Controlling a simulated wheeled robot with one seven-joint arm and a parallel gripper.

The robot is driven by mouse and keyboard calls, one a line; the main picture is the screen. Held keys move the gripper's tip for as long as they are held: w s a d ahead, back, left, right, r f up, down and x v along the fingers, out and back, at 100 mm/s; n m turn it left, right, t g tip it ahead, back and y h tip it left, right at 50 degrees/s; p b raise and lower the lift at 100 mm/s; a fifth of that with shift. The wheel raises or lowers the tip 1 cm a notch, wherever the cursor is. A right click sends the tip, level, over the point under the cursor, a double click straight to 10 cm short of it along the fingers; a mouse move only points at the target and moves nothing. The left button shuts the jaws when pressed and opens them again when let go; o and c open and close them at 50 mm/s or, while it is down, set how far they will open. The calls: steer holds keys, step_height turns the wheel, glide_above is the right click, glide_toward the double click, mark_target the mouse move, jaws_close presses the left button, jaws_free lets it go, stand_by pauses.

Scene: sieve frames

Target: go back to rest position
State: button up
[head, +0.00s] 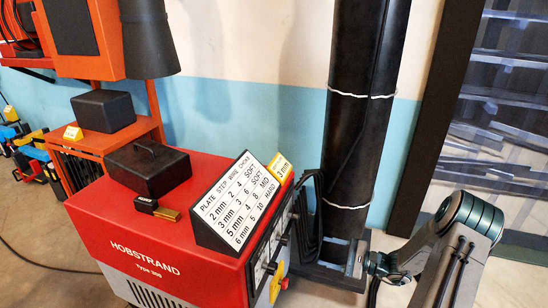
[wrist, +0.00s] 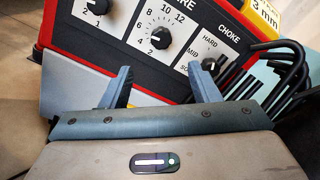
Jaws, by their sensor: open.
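My gripper (wrist: 163,82) shows in the wrist view, its two blue-grey fingers spread apart with nothing between them. Beyond the fingers is the control panel of the red welding machine (wrist: 176,14), with step, wire and choke knobs. The choke knob (wrist: 209,64) appears just above the right fingertip. In the head view the red machine (head: 100,228), marked HOBSTRAND, stands at the centre left, its panel facing right and seen edge-on. My arm is at the lower right; I cannot make out the fingers there.
A settings chart (head: 237,204), a black box (head: 148,171) and a small black-and-brass block (head: 157,208) sit on the machine. Black bent rods (head: 309,215) stick out beside the panel. A tall black cylinder (head: 363,110) stands behind, near a dark-framed rack (head: 500,110) at right.

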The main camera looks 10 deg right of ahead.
steer(key=s+a+r+n+g+h+p, duration=0.2)
steer(key=s+a+r+n+g+p, duration=0.15)
steer(key=r, duration=0.45)
steer(key=s+a+r+n+g+h+p, duration=0.25)
steer(key=s+a+r+p, duration=0.2)
steer(key=r, duration=0.35)
steer(key=s+a+r+n+g+h+p, duration=0.2)
steer(key=s+a+r+n+g+p, duration=0.15)
steer(key=r, duration=0.45)
steer(key=s+r+n+t+h+p, duration=0.1)
steer(key=s+r+n+h+p, duration=0.2)
steer(key=s+r+p, duration=0.3)
steer(key=s+r+n+t+h+p, duration=0.2)
steer(key=s+r+n+h+p, duration=0.2)
steer(key=r, duration=1.3)
steer(key=s+h+p, duration=0.2)
steer(key=p, duration=0.2)
steer(key=shift+s+r, duration=0.15)
steer(key=shift+r, duration=0.15)
steer(key=shift+d+t, duration=0.1)
steer(key=shift+t, duration=0.15)
